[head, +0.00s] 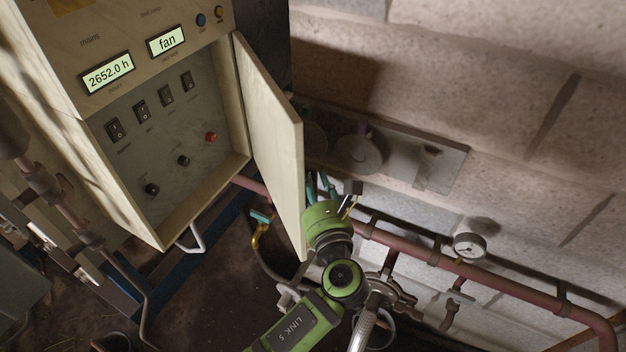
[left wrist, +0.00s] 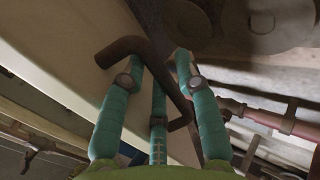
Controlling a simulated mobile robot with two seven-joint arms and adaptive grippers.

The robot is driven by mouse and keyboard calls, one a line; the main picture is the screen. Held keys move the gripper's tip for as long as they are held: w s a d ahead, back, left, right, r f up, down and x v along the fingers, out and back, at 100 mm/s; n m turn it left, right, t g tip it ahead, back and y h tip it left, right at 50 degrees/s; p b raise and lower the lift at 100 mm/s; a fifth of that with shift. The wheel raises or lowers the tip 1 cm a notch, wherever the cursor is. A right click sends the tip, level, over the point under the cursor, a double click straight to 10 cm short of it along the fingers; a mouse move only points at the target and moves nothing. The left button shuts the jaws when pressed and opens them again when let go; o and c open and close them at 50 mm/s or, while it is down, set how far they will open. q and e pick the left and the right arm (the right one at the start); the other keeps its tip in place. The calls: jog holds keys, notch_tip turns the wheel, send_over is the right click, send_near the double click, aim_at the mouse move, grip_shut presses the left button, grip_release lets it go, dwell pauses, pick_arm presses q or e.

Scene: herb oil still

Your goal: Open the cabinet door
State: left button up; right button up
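The cabinet (head: 170,115) is at the upper left of the head view. Its cream door (head: 272,140) is swung out on its right side, leaving the switch panel in full view. My left gripper (head: 322,186), with teal fingers, is at the door's outer face, near its lower free edge. In the left wrist view the door (left wrist: 65,60) fills the upper left. A dark bent handle (left wrist: 165,75) lies among the fingers (left wrist: 160,85), which stand around it on both sides. Whether they press on it I cannot tell. My right gripper is not in view.
A reddish pipe (head: 440,258) with a gauge (head: 469,245) runs along the block wall, close to my left arm. A grey wall plate (head: 430,160) is behind the door. Pipes and a valve (head: 385,292) crowd the space beside the wrist.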

pick_arm(q)
jog(key=v, duration=1.1)
jog(key=shift+s, duration=0.25)
